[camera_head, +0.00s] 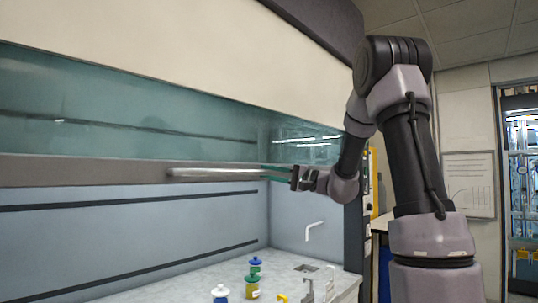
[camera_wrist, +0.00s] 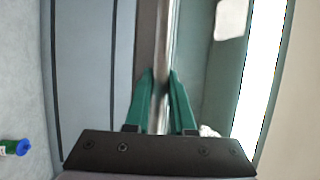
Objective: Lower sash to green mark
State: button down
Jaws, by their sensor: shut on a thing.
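The sash of the fume hood is a teal-tinted glass pane (camera_head: 130,118) with a grey bottom frame (camera_head: 80,171). It is partly raised, with open space below it. A silver bar handle (camera_head: 215,172) runs along the bottom frame. My gripper (camera_head: 280,173) is at the right end of the handle. In the wrist view my gripper's green fingers (camera_wrist: 160,88) lie on both sides of the silver handle (camera_wrist: 161,40) and are shut on it. I see no green mark in either view.
Inside the hood, bottles with blue caps (camera_head: 253,284) stand on the pale worktop (camera_head: 180,286), near a white tap (camera_head: 314,228) and a small sink (camera_head: 306,268). A glass-fronted cabinet (camera_head: 521,190) is at the far right.

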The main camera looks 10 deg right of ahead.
notch_tip(320, 180, down, 12)
dwell(0.3)
jog(key=c, duration=0.8)
grip_release()
jog(key=shift+o, duration=0.2)
jog(key=v, duration=1)
jog(key=shift+s+d, duration=0.2)
jog(key=shift+d, duration=0.15)
